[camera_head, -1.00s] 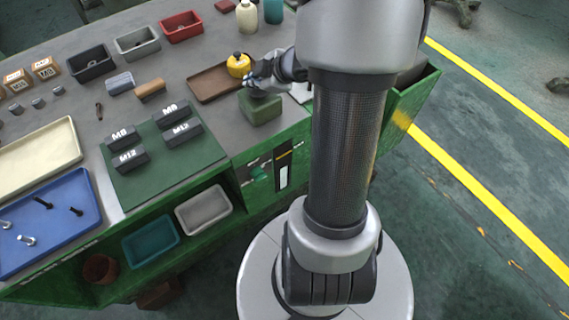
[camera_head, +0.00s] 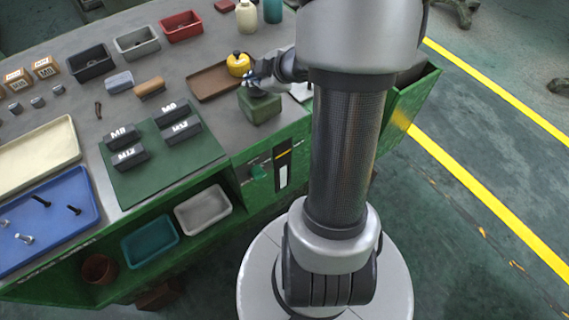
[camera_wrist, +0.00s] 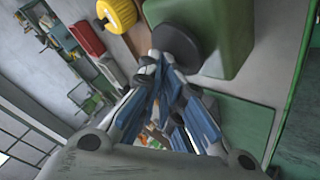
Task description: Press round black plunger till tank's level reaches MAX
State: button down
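The green tank (camera_head: 260,107) stands at the bench's front edge, right of the green mat. Its round black plunger (camera_wrist: 180,46) shows on top in the wrist view. In the head view my gripper largely covers the plunger. My gripper (camera_wrist: 160,64) looks shut and empty, its blue-and-grey fingers meeting at the tips. The tips overlap the plunger's edge in the wrist view; I cannot tell whether they touch it. A level gauge (camera_head: 283,172) with a white strip and a yellow-orange mark is on the bench front below. Its MAX label is too small to read.
A yellow round container (camera_head: 238,64) stands on the brown tray (camera_head: 211,84) just behind the tank. Labelled dark blocks (camera_head: 128,156) sit on the green mat (camera_head: 150,187) to the left. My arm hides the bench's right part.

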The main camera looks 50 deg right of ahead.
jog(key=shift+s+f+g, duration=0.15)
jog(key=shift+s+f, duration=0.05)
jog(key=shift+f, duration=0.3)
jog(key=shift+s+f+g, duration=0.15)
jog(key=shift+s+f, duration=0.05)
jog(key=shift+f, duration=0.3)
jog(key=shift+r, duration=0.1)
jog(key=r+p, duration=0.1)
jog(key=p, duration=0.1)
jog(key=r+p, duration=0.1)
jog(key=shift+w+d+r+p, duration=0.2)
jog(key=shift+w+p, duration=0.15)
jog(key=shift+w, duration=0.05)
notch_tip(320, 180, up, 3)
jog(key=p, duration=0.3)
jog(key=shift+r, duration=0.3)
jog(key=shift+w, duration=0.15)
